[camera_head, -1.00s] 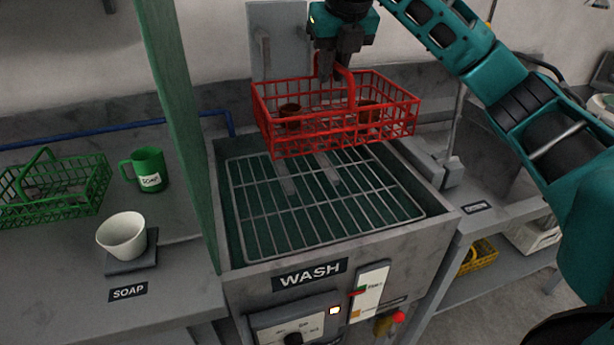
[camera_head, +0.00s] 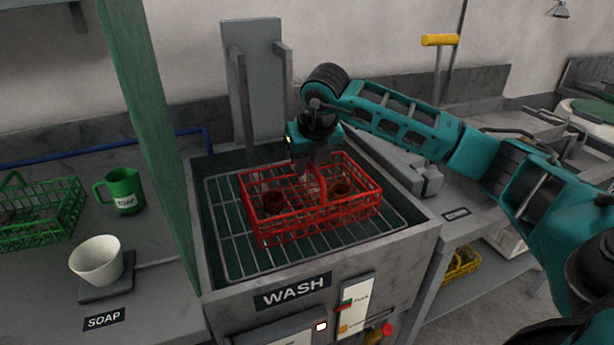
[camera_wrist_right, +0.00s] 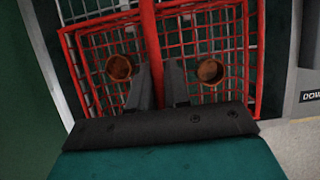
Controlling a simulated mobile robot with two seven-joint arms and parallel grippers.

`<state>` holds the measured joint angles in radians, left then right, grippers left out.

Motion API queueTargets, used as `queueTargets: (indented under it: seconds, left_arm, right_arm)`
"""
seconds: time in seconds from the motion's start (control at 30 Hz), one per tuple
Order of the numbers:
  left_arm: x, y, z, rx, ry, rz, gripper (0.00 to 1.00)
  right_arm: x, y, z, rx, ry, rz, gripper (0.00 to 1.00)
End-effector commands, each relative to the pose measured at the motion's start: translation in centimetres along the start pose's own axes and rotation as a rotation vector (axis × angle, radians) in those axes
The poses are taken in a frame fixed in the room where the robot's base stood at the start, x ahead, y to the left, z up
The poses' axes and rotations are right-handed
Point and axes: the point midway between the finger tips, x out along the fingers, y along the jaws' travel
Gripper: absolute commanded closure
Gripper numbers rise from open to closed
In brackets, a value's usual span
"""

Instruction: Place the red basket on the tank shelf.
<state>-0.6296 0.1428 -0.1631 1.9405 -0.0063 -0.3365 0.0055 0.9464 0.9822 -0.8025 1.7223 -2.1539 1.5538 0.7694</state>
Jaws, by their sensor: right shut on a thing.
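The red basket (camera_head: 311,205) is a wire basket with an arched handle, and two small brown coils or cups lie inside it. It is at the wire rack (camera_head: 220,230) in the wash tank (camera_head: 205,180), upright; whether it touches the rack is hard to tell. My right gripper (camera_head: 312,172) is above the basket's middle. In the right wrist view the fingers (camera_wrist_right: 160,88) are shut around the red handle bar (camera_wrist_right: 152,60), with one brown piece (camera_wrist_right: 118,68) and another brown piece (camera_wrist_right: 210,71) on either side. My left gripper is not in view.
A green partition (camera_head: 150,110) stands along the tank's left side. Left of it are a green basket (camera_head: 40,212), a green mug (camera_head: 122,190) and a white cup (camera_head: 97,260). A grey upright plate (camera_head: 255,80) stands behind the tank. A yellow basket (camera_head: 460,262) sits on a lower shelf at right.

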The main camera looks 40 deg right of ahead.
Motion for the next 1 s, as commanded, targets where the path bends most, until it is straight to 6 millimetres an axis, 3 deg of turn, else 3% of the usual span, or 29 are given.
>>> queueTargets:
  seconds: [0.2, 0.5, 0.53, 0.77, 1.0]
  left_arm:
    - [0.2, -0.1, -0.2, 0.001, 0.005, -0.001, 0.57]
    - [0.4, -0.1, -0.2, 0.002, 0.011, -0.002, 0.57]
    - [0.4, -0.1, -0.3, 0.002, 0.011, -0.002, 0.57]
    - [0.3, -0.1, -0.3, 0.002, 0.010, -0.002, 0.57]
    - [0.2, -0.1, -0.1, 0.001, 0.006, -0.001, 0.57]
  right_arm:
    - [2.7, -0.1, -1.1, 0.001, 0.001, -0.001, 1.00]
    - [3.0, 0.0, -1.2, 0.001, -0.001, 0.000, 1.00]
    - [3.0, 0.0, -1.3, 0.001, 0.001, -0.001, 0.81]
    - [2.9, 0.0, -1.2, 0.000, 0.001, -0.001, 0.59]
    - [2.9, 0.0, -1.2, 0.000, 0.001, -0.001, 0.58]
